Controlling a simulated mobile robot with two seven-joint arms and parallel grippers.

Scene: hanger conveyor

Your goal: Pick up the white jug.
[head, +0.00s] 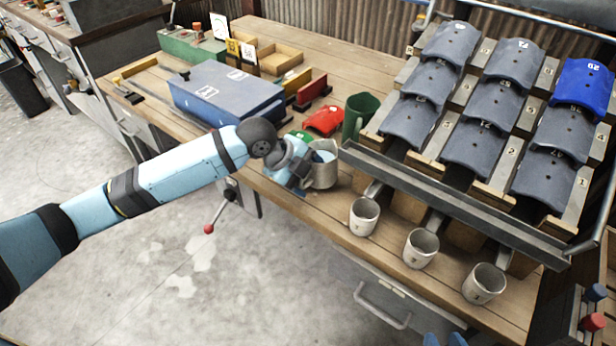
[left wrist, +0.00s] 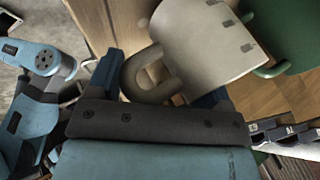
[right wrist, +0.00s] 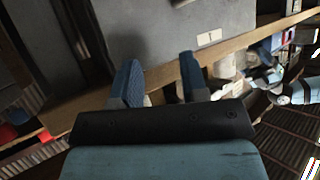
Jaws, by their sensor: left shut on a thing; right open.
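The white jug (head: 325,172) is at the bench, left of the sloped rack, and looks upright. I cannot tell whether its base touches the bench top. My left gripper (head: 300,172) is at its left side, shut on its handle. In the left wrist view the jug's pale body (left wrist: 200,45) fills the top middle, and its handle loop lies between the fingers of my left gripper (left wrist: 160,88). My right gripper (right wrist: 160,78) is open and empty in the right wrist view, with a grey drawer front beyond it.
A green jug (head: 358,114) stands just behind the white one, beside a red object (head: 324,120). The rack's grey front rail (head: 450,205) is close on the right. Several whitish cups (head: 420,248) stand below it. A blue box (head: 225,95) lies to the left.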

